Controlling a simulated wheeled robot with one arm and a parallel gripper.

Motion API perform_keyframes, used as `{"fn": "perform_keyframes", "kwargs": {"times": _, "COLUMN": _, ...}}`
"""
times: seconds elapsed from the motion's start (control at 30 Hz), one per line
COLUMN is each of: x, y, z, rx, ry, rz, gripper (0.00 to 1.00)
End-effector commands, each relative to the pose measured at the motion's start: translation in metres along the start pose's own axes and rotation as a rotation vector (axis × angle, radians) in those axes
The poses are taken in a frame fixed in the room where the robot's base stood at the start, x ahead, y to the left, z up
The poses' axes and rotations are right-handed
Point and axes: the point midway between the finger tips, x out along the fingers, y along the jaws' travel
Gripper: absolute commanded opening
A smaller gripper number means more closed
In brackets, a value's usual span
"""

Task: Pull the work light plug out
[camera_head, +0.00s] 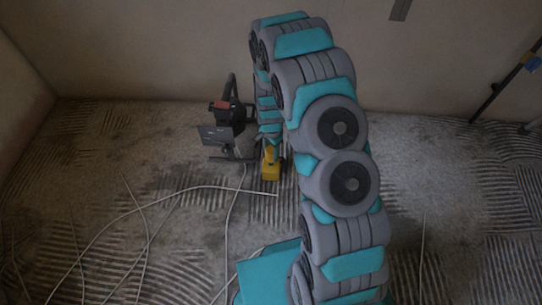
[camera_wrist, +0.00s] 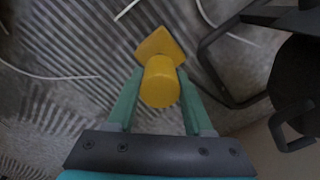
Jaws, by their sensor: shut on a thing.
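A yellow plug-like piece (camera_head: 270,168) is low over the ribbed floor, just right of the dark work light (camera_head: 228,128). In the wrist view its round yellow end (camera_wrist: 160,84) is between the two green fingers of my gripper (camera_wrist: 160,75). The gripper is shut on it. A wider, angular yellow part (camera_wrist: 158,44) shows just beyond the round end. I cannot tell whether this is one piece or a plug in a socket. In the head view my gripper (camera_head: 270,146) is above the yellow piece and partly hidden by my arm.
Pale cables (camera_head: 150,208) curve over the floor, one ending near the yellow piece. The work light's dark frame (camera_wrist: 220,65) is close on the right in the wrist view. A plain wall (camera_head: 150,50) stands behind. A dark pole (camera_head: 505,82) leans at the far right.

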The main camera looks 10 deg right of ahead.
Motion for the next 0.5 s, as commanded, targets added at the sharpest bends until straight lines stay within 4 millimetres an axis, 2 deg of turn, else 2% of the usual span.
{"fn": "perform_keyframes", "kwargs": {"times": 0.07, "x": -0.0065, "y": -0.0002, "z": -0.0005, "rx": -0.001, "ry": 0.001, "rz": -0.001, "gripper": 0.00}}
{"fn": "perform_keyframes", "kwargs": {"times": 0.33, "x": -0.0076, "y": -0.0001, "z": -0.0003, "rx": 0.000, "ry": 0.000, "rz": -0.001, "gripper": 0.00}}
{"fn": "perform_keyframes", "kwargs": {"times": 0.37, "x": -0.0078, "y": -0.0001, "z": -0.0003, "rx": 0.000, "ry": 0.001, "rz": -0.001, "gripper": 0.55}}
{"fn": "perform_keyframes", "kwargs": {"times": 0.5, "x": -0.0073, "y": 0.0000, "z": -0.0002, "rx": 0.000, "ry": 0.000, "rz": -0.001, "gripper": 0.71}}
